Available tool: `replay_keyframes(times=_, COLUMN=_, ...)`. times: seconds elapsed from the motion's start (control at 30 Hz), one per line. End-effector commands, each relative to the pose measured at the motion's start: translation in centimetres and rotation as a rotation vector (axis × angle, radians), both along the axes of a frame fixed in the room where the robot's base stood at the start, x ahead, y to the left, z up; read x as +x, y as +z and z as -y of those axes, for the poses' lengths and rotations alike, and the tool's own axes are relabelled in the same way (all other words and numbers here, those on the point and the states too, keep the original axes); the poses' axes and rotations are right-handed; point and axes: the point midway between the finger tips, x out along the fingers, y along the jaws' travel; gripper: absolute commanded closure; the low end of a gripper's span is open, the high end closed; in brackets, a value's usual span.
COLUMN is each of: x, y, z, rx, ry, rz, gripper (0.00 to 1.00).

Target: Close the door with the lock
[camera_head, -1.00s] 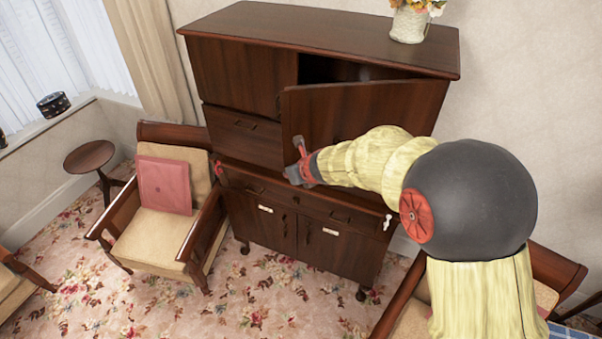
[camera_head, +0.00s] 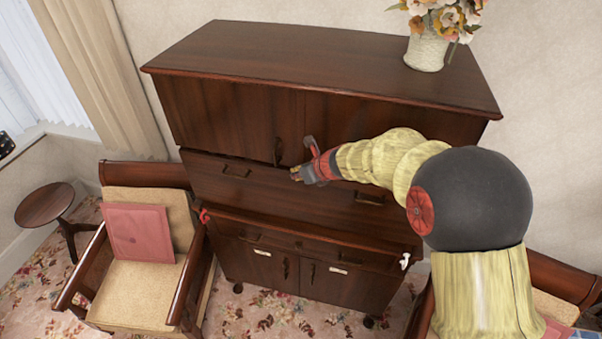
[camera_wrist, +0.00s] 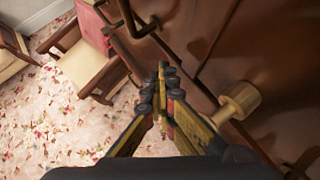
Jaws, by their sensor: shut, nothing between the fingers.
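The dark wooden cabinet (camera_head: 230,110) stands against the wall. Its upper right door (camera_head: 370,112) looks flush, or nearly flush, with the upper left door (camera_head: 225,112) in the head view. My gripper (camera_head: 303,172) is at the lower left corner of the right door, close to the seam between the doors. In the wrist view my gripper (camera_wrist: 162,72) is shut and empty, close to the dark wood front. A brass lock or knob (camera_wrist: 241,99) sticks out from the wood to the right of the fingers. My arm hides part of the right door's lower area.
A vase of flowers (camera_head: 426,52) stands on the cabinet top. A wooden armchair with a pink cushion (camera_head: 139,232) is at left, near a small round table (camera_head: 45,204). Flowered carpet (camera_head: 265,315) lies in front.

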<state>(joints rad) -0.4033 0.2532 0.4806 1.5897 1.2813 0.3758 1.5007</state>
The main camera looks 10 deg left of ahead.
Motion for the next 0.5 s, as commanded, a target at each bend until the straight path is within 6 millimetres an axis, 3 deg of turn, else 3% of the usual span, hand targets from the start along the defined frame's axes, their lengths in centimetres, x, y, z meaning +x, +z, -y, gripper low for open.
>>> replay_keyframes(times=0.03, x=0.86, y=0.75, z=0.19, rx=0.001, ry=-0.008, rz=0.017, gripper=1.0)
replay_keyframes(times=0.5, x=1.28, y=1.12, z=0.39, rx=0.003, ry=-0.012, rz=0.024, gripper=1.0)
